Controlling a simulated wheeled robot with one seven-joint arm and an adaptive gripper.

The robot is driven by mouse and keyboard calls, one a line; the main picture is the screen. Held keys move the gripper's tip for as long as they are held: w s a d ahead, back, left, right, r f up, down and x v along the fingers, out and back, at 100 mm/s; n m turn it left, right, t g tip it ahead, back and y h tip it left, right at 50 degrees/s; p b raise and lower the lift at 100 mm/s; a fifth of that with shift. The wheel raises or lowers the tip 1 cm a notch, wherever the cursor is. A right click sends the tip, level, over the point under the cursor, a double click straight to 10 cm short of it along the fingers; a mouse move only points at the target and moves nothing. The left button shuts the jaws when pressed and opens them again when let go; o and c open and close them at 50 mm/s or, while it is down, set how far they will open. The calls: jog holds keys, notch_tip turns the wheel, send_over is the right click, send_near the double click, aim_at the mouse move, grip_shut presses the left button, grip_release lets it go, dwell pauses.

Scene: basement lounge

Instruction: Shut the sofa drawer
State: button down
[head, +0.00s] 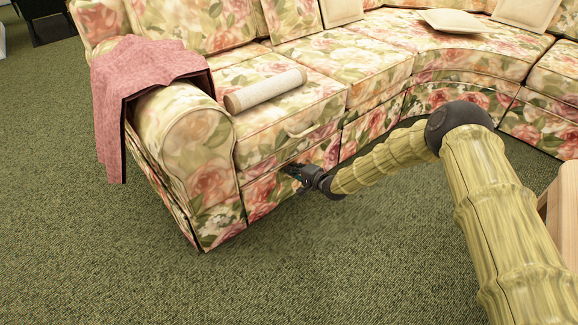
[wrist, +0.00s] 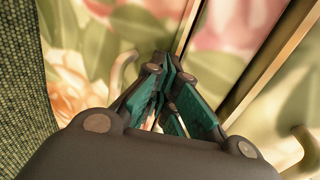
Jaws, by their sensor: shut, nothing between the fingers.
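The floral sofa (head: 190,150) has handled front panels below its seat. In the head view, a pale curved handle (head: 303,130) is on the upper panel. The lower front panel (head: 268,192), apparently the sofa drawer, is close to my gripper (head: 297,172). In the wrist view, my gripper (wrist: 170,75) is shut and empty, its fingertips close to the floral fronts near a seam. One pale handle (wrist: 125,72) shows left of the fingers, another (wrist: 300,150) at right. A shaded strip lies between the panels. I cannot tell contact or how far the drawer is out.
A rolled cream item (head: 265,90) lies on the seat. A pink blanket (head: 140,85) hangs over the armrest. Pillows (head: 455,20) are farther back. A wooden piece (head: 562,210) stands at the right edge. The green carpet (head: 260,280) in front is clear.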

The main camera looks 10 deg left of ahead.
jog(key=f+p+v, duration=0.1)
jog(key=p+v, duration=0.4)
jog(key=v, duration=0.7)
jog(key=s+d+f+n+g+h, duration=0.15)
jog(key=s+d+f, duration=0.3)
jog(key=s, duration=0.45)
jog(key=s+d+f+g+h, duration=0.1)
jog(key=s+d+f+h, duration=0.2)
jog(key=s+d, duration=0.4)
jog(key=s+d+f+n+g+h, duration=0.1)
jog(key=s+d+f+h, duration=0.2)
jog(key=s, duration=0.7)
jog(key=s+d+r+n+g+h+p, duration=0.1)
jog(key=s+d+r+n+g+h, duration=0.15)
jog(key=s+d, duration=0.85)
jog(key=s+d+r+n+g+h, duration=0.25)
jog(key=s+d, duration=0.45)
jog(key=s, duration=0.9)
notch_tip(320, 180, up, 38)
jog(key=m+p, duration=0.1)
jog(key=p, duration=3.7)
jog(key=shift+w, duration=0.4)
